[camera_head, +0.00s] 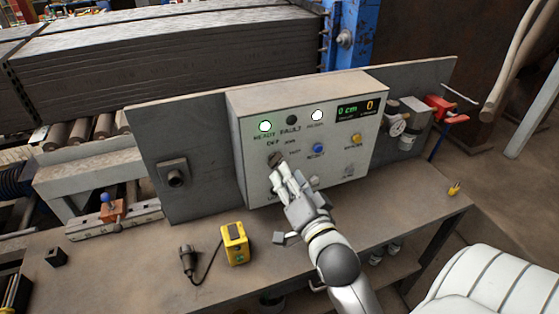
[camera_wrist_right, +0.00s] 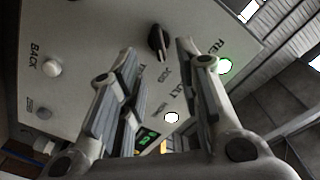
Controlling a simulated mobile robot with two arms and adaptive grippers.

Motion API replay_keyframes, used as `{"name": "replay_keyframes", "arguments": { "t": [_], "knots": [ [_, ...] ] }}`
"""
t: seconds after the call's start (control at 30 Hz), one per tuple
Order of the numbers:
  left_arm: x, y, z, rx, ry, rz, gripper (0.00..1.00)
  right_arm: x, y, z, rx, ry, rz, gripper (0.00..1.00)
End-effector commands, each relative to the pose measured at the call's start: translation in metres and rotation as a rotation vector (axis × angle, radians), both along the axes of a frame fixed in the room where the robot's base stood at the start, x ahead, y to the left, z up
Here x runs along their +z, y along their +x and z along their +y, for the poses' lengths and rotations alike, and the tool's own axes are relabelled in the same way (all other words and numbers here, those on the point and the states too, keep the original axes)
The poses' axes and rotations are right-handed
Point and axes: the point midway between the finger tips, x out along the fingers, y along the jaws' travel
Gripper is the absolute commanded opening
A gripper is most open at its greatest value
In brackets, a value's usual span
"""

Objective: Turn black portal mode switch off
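The black mode switch (camera_wrist_right: 158,42) is a rotary knob on the face of a grey control box (camera_head: 240,130). In the head view the knob (camera_head: 274,158) is a small dark shape at my right gripper's fingertips, partly hidden by them. My right gripper (camera_head: 281,168) reaches up to the panel from below. In the wrist view its two fingers stand apart with the knob showing between their tips, slightly beyond them. I cannot tell whether either finger touches it. The knob's handle points up and slightly left in that view. My left gripper is not in view.
The panel has a lit green-white lamp (camera_head: 265,126), a white lamp (camera_head: 317,115), a display (camera_head: 361,108), a blue button (camera_head: 319,148) and a yellow button (camera_head: 356,138). A yellow device (camera_head: 235,244) and a black plug (camera_head: 187,261) lie on the workbench (camera_head: 120,275).

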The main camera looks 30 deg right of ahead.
Motion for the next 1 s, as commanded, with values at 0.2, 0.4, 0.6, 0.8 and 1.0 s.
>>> {"name": "replay_keyframes", "arguments": {
  "t": [0.2,0.4,0.6,0.8,1.0],
  "knots": [
    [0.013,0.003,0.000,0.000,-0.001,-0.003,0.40,0.002,0.035,-0.008,0.000,-0.002,0.000,0.32],
    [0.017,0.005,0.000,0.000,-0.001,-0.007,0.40,0.000,0.050,-0.012,0.000,-0.001,0.000,0.32],
    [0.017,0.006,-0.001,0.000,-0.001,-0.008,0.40,0.000,0.052,-0.013,0.000,-0.001,0.000,0.32],
    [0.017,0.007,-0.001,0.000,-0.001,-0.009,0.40,0.000,0.052,-0.013,0.000,-0.001,0.000,0.22],
    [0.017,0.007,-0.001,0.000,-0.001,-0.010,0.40,0.000,0.052,-0.013,0.000,-0.001,0.000,0.00]
  ]
}}
